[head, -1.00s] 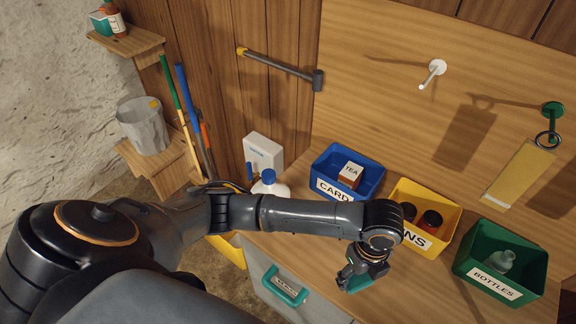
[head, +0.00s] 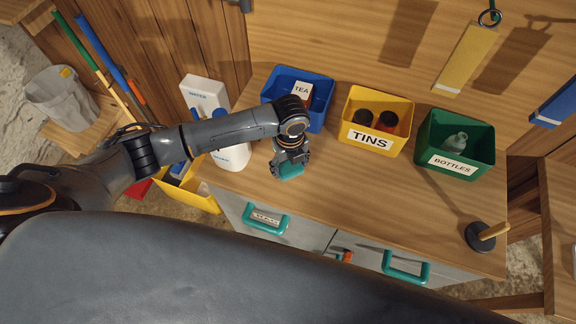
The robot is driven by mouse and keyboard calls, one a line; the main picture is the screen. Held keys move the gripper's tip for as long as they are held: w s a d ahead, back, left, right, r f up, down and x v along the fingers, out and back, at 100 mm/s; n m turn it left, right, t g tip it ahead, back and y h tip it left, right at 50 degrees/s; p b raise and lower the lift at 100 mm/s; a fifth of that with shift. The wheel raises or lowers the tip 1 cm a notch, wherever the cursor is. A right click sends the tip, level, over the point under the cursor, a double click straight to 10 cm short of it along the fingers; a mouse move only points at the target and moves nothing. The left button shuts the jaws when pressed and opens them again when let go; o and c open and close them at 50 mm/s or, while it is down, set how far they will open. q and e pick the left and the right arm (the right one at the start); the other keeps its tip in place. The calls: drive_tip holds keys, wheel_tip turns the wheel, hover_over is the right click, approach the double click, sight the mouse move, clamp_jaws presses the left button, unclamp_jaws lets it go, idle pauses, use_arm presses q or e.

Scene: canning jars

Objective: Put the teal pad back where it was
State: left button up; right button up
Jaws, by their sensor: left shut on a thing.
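My left gripper (head: 290,158) is shut on the teal pad (head: 291,171) in the head view. It points down over the wooden bench top (head: 350,200), just in front of the blue bin (head: 314,122). The pad shows below the fingers; the gripper hides its upper part. I cannot tell whether the pad touches the bench. My right gripper is not in view.
A white bottle (head: 232,157) is left of the gripper. The bench's middle is clear.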

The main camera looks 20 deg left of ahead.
sight(288, 169)
use_arm(q)
drive_tip(key=shift+w+a+f, duration=0.2)
drive_tip(key=shift+w+f, duration=0.2)
drive_tip(key=shift+f, duration=0.15)
wheel_tip(288, 169, down, 3)
drive_tip(key=shift+w+a+f, duration=0.1)
drive_tip(key=shift+a, duration=0.05)
drive_tip(key=shift+f, duration=0.2)
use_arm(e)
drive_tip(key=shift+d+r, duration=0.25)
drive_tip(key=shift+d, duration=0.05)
use_arm(q)
drive_tip(key=shift+f, duration=0.15)
drive_tip(key=o, duration=1)
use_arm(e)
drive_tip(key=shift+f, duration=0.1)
